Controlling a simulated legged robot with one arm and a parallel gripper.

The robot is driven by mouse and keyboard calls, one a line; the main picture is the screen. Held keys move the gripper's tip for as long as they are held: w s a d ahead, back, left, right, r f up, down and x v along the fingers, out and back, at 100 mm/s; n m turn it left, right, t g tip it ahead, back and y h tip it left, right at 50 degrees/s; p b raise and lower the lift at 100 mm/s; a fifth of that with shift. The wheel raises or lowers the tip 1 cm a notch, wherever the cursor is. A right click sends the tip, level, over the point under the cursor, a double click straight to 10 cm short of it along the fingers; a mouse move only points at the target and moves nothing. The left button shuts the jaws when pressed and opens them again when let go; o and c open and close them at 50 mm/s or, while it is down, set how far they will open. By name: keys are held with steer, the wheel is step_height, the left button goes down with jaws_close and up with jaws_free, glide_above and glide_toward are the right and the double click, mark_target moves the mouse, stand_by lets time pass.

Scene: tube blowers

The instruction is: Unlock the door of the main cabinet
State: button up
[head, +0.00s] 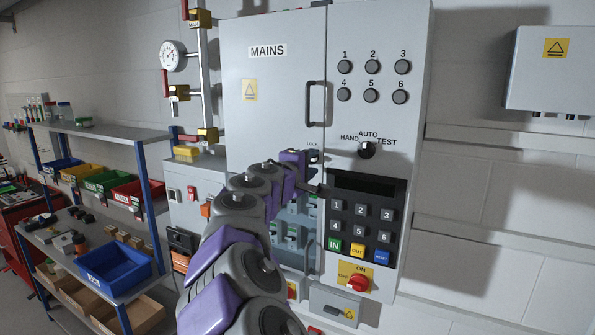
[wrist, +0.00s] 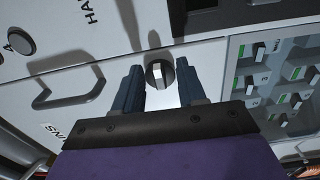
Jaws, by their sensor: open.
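The grey main cabinet's door (head: 270,110) carries a "MAINS" label and looks closed in the head view. Its dark vertical handle (head: 316,103) is above the small "LOCK" label. The lock is a round dark knob with a pale bar across it (wrist: 160,74), seen in the wrist view. My gripper (wrist: 157,64) is open, with one dark finger on each side of the knob. I cannot tell whether either finger touches it. In the head view my gripper (head: 313,159) is at the lock and largely hides it.
Right of the door are round buttons (head: 372,81), a HAND/AUTO/TEST selector (head: 367,149), a keypad (head: 361,225) and a red rotary switch (head: 357,282). A pressure gauge (head: 173,55) and valves stand left of the cabinet. Shelves with coloured bins (head: 115,268) are at the far left.

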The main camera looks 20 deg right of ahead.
steer(key=b+v, duration=0.1)
steer(key=v, duration=1.6)
steer(key=shift+a+f, duration=0.1)
steer(key=shift+a, duration=0.05)
